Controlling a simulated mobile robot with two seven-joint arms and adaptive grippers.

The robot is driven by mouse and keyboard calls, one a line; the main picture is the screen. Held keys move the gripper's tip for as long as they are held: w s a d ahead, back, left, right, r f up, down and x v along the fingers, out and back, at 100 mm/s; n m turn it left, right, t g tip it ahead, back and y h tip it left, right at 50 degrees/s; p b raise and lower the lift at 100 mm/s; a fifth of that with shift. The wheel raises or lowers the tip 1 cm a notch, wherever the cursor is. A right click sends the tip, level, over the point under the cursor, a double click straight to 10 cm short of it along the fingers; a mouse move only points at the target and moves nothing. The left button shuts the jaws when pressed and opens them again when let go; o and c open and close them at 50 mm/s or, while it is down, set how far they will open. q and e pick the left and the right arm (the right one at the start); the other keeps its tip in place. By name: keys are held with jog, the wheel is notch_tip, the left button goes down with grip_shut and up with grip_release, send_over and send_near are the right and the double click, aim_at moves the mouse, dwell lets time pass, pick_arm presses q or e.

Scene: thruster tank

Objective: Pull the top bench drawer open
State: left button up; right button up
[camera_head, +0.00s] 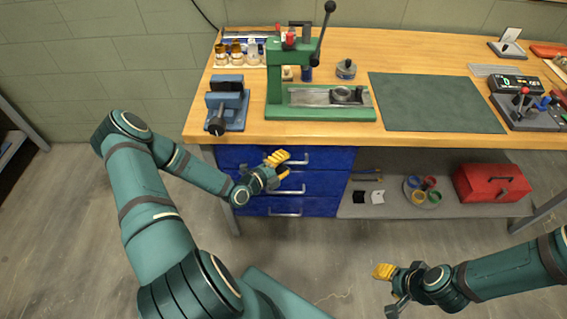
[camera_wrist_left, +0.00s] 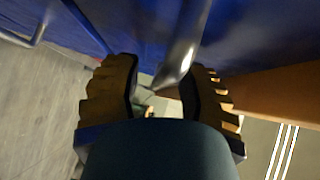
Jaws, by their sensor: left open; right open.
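The top bench drawer (camera_head: 235,156) is blue and sits in a stack of blue drawers under the left part of the workbench. Its front looks flush with the drawers below. Its metal handle (camera_head: 300,160) shows just beside my left gripper (camera_head: 283,166), which partly covers the drawer front. In the left wrist view, the handle bar (camera_wrist_left: 184,45) reaches in between the two open fingers of the left gripper (camera_wrist_left: 162,85); I cannot tell whether a finger touches it. My right gripper (camera_head: 386,288) is open and empty, low over the floor at right.
The wooden workbench (camera_head: 350,132) carries a blue vise (camera_head: 227,105), a green press (camera_head: 285,85) and a dark mat (camera_head: 435,100). A lower shelf (camera_head: 390,208) right of the drawers holds a red toolbox (camera_head: 492,184) and colored cups. The floor before the drawers is clear.

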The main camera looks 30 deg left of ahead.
pick_arm(q)
grip_shut()
dwell(0.4)
